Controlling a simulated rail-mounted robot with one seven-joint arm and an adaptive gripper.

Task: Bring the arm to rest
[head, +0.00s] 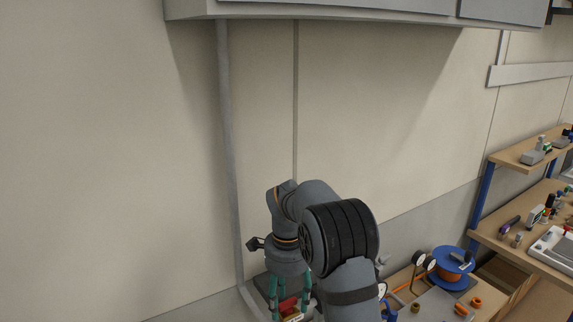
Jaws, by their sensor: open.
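My arm rises from the bottom of the head view and bends over, so that my gripper (289,305) points down near the bottom edge. Its green fingers are apart, so it is open. A red thing (291,307) shows between and behind the fingers; it is partly hidden, and I cannot tell whether they touch it. Part of the area below the gripper is cut off by the frame or hidden by my arm.
Right of my arm, a wooden surface (490,294) holds a blue reel with orange line (452,268), gauges and small orange fittings. Further right is a workbench (500,243) with tools and a shelf (516,158). A grey cabinet (330,12) overhangs above. The wall at left is bare.

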